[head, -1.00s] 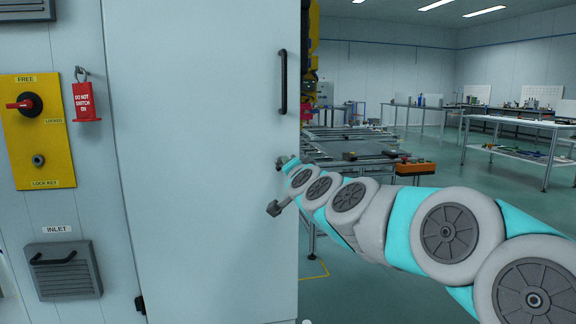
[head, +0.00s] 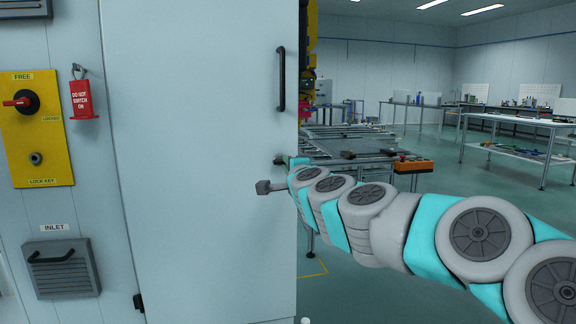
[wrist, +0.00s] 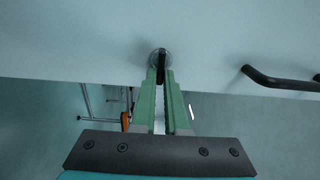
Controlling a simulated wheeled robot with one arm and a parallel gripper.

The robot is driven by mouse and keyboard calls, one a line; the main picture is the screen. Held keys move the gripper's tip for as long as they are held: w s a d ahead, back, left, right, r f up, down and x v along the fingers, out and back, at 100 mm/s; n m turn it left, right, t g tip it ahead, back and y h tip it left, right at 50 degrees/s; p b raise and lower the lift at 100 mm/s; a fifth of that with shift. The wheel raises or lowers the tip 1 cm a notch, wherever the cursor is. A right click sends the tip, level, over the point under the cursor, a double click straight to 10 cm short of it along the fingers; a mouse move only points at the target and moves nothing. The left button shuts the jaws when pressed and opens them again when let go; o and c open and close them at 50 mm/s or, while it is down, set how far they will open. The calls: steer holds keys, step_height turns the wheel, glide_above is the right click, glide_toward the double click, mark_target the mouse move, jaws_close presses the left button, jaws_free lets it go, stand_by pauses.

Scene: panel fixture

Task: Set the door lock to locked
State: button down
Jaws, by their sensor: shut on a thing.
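The door lock (wrist: 160,55) shows in the wrist view as a round pale plate with a dark turn-piece on the pale door (head: 200,180). In the head view, the lock (head: 279,161) sits near the door's right edge, mostly hidden at the end of my arm. My gripper (wrist: 160,76) has its two green fingers closed on the dark turn-piece, one on each side. In the wrist view the turn-piece lies in line with the fingers. I see no mark that tells its setting.
A black door handle (head: 282,79) stands above the lock. A yellow panel (head: 38,150) with a red knob (head: 22,101) marked FREE and LOCKED is at left, beside a red tag (head: 83,99). Workshop benches (head: 517,150) stand far right, beyond open floor.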

stand_by(0.4)
steer(key=c, duration=0.9)
jaws_free()
steer(key=shift+c, duration=0.2)
steer(key=shift+s, duration=0.1)
steer(key=v, duration=0.7)
steer(key=shift+s, duration=0.3)
steer(key=shift+d, duration=0.1)
